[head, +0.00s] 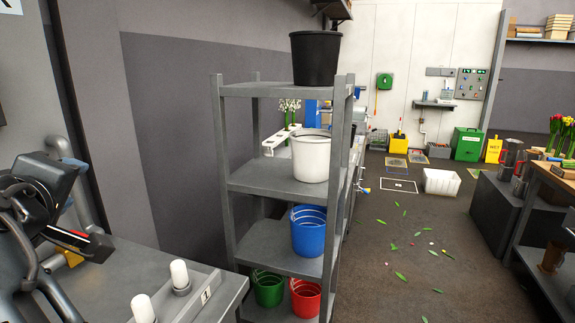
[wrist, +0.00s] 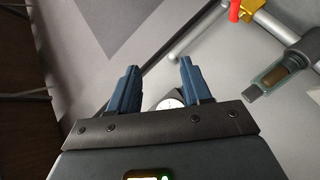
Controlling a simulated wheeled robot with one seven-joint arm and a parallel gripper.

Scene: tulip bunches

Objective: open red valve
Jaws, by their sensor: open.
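In the wrist view, a red valve handle (wrist: 235,10) shows at the top edge, right of centre, beside a brass valve body (wrist: 251,8) on a grey pipe (wrist: 208,28). Both are cut off by the frame. My gripper (wrist: 159,67) has its two blue fingers apart with nothing held between them. The red handle lies beyond the fingertips, up and to the right, and is not touched. In the head view, my dark arm covers the left edge. A small yellow part (head: 71,258) shows below it, perhaps the valve body; the handle cannot be made out there.
A round white dial (wrist: 170,104) shows behind the fingers.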

